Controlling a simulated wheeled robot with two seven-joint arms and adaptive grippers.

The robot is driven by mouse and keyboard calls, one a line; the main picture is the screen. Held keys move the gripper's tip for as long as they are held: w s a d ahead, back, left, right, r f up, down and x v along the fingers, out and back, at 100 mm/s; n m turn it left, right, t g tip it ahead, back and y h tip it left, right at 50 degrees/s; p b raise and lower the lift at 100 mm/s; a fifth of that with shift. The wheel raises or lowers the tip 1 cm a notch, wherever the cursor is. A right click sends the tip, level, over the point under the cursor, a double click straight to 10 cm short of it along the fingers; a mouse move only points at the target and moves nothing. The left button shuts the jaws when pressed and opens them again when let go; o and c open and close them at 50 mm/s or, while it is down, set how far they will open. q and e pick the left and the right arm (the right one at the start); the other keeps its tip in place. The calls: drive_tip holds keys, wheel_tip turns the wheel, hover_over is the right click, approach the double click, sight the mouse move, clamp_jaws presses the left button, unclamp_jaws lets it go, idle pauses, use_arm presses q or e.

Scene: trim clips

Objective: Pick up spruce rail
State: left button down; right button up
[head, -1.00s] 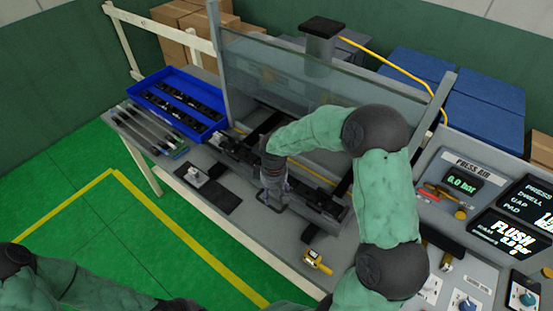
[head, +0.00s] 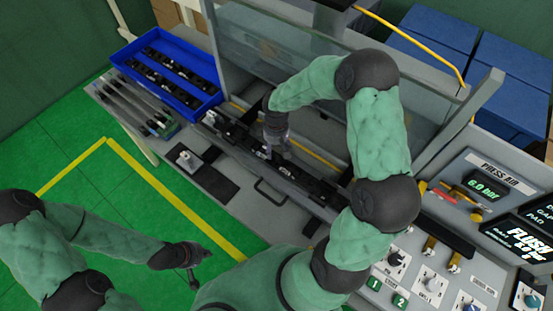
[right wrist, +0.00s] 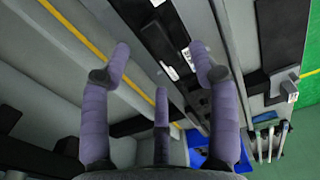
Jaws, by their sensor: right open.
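Several long slim rails (head: 135,108) lie side by side at the left end of the bench; their ends also show in the right wrist view (right wrist: 266,140). Some ends have coloured tips, but I cannot tell which rail is spruce. My right gripper (head: 277,152) is over the long black fixture (head: 240,138) in mid-bench, well to the right of the rails. In the right wrist view its purple fingers (right wrist: 161,58) are spread open with nothing between them. My left gripper (head: 193,276) hangs over the green floor in front of the bench, its jaw state unclear.
A blue tray (head: 213,99) with black clips stands beside the rails. A clear screen (head: 262,62) rises behind the fixture. A dark pad with a small white part (head: 186,160) lies at the front edge. A control panel (head: 480,185) is at the right.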

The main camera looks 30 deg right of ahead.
sight(277, 155)
drive_tip(key=shift+d+f, duration=0.2)
drive_tip(key=shift+f, duration=2.55)
clamp_jaws()
